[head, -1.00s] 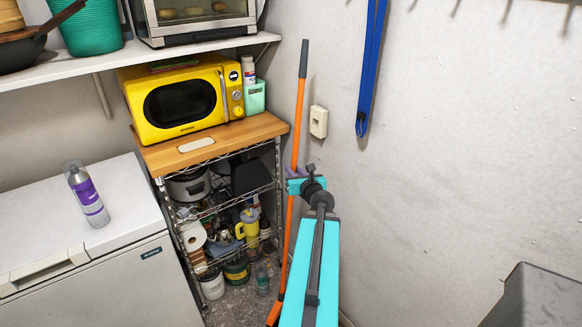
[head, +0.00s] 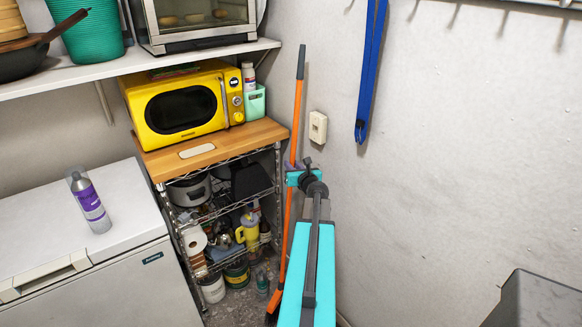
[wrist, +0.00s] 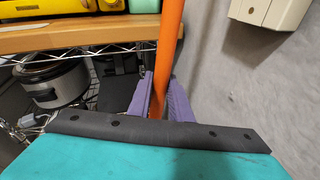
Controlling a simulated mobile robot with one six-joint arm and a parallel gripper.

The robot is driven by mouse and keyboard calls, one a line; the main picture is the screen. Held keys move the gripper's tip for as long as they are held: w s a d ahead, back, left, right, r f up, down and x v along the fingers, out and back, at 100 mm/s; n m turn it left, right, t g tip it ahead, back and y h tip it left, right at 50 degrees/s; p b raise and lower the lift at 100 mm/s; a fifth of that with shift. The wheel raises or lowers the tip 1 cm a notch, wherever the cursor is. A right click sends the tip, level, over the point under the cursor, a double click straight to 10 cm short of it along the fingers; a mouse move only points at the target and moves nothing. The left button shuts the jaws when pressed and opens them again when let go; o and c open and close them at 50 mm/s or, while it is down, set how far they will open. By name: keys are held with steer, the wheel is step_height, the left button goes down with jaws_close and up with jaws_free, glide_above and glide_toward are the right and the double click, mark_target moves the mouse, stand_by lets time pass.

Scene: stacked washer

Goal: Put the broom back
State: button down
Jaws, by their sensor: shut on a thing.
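The broom (head: 297,115) has a long orange handle with a dark top end. It stands almost upright in the corner, to the right of the wire shelf, and its dark lower end (head: 271,319) is low down near the floor. My gripper (head: 294,165) is around the handle about halfway up. In the wrist view the purple fingers (wrist: 160,97) are shut on the orange handle (wrist: 168,40), one on each side. My arm hides part of the space to the right of the handle.
A wire shelf (head: 222,212) with a wooden top (head: 213,147) and a yellow microwave (head: 183,103) stands left of the broom. A white outlet box (head: 318,127) and a blue strap (head: 371,70) are on the right wall. A dark grey box (head: 540,302) is at lower right.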

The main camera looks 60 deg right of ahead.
steer(key=shift+w+d+f+p, duration=0.1)
steer(key=shift+w+d+p, duration=0.15)
steer(key=shift+w+d, duration=0.45)
steer(key=shift+w+d+f+p, duration=0.15)
steer(key=shift+w+d, duration=0.25)
steer(key=shift+d, duration=0.45)
steer(key=shift+r, duration=0.1)
steer(key=shift+w+d+f+p, duration=0.2)
steer(key=shift+f+p, duration=0.1)
steer(key=shift+f, duration=0.6)
steer(key=shift+w+d+f+p, duration=0.15)
steer(key=shift+f+p, duration=0.1)
steer(key=shift+f, duration=0.65)
steer(key=shift+s+f, duration=0.1)
steer(key=c, duration=1.6)
jaws_free()
steer(key=shift+b+v, duration=1.45)
steer(key=shift+v, duration=4.6)
